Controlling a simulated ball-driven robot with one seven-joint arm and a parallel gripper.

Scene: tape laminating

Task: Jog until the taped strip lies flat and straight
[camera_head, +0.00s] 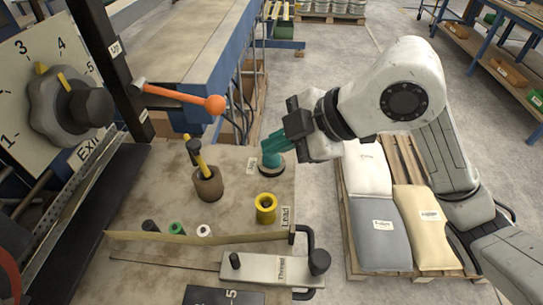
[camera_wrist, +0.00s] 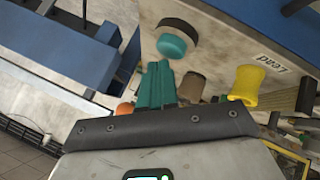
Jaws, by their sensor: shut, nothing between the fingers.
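A round teal button (camera_head: 271,165) on a dark base stands near the far right corner of the worktop; it also shows in the wrist view (camera_wrist: 171,46). My gripper (camera_head: 272,145) has its teal fingers shut and empty, just above the button. In the wrist view the fingertips (camera_wrist: 157,64) are close beside the button; I cannot tell whether they touch it. A tan strip (camera_head: 200,239) runs across the near part of the worktop, appearing slightly bowed. A pale plate (camera_head: 265,268) with black knobs lies in front of it. How flat the strip is cannot be told exactly.
A yellow spool (camera_head: 266,208), a brown cup (camera_head: 207,188) holding a yellow-handled tool, and several small rollers (camera_head: 176,229) stand on the worktop. An orange-balled lever (camera_head: 215,104) juts out behind. A numbered dial (camera_head: 62,95) is at left. Sacks (camera_head: 380,235) lie on a pallet at right.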

